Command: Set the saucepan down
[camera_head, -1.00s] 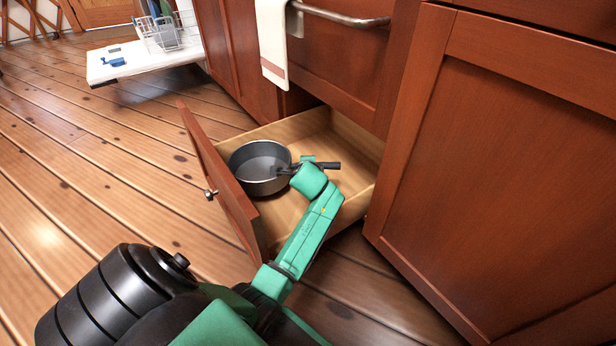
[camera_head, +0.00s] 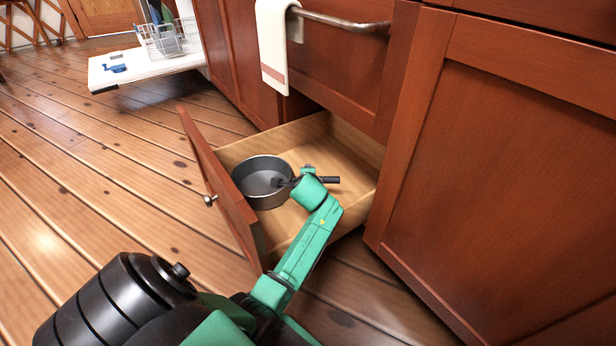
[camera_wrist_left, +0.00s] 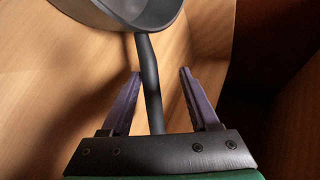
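The dark grey saucepan (camera_head: 262,188) is upright and empty inside the pulled-out wooden drawer (camera_head: 345,160), close to its front panel, and appears to rest on the drawer floor. Its black handle (camera_head: 331,180) points right, towards the cabinet. My left gripper (camera_head: 290,181) is down in the drawer at the handle, partly hidden by its own green wrist. In the left wrist view the fingers (camera_wrist_left: 160,74) are spread, with the handle (camera_wrist_left: 150,85) running between them and a gap on each side; the pan (camera_wrist_left: 135,12) is at the top. My right gripper is not in view.
The drawer's red-brown front panel (camera_head: 222,180) stands left of the pan. A cabinet door (camera_head: 500,150) rises close on the right. A towel (camera_head: 273,45) hangs on a bar above. An open dishwasher door (camera_head: 140,68) is further back. The drawer's right part is bare.

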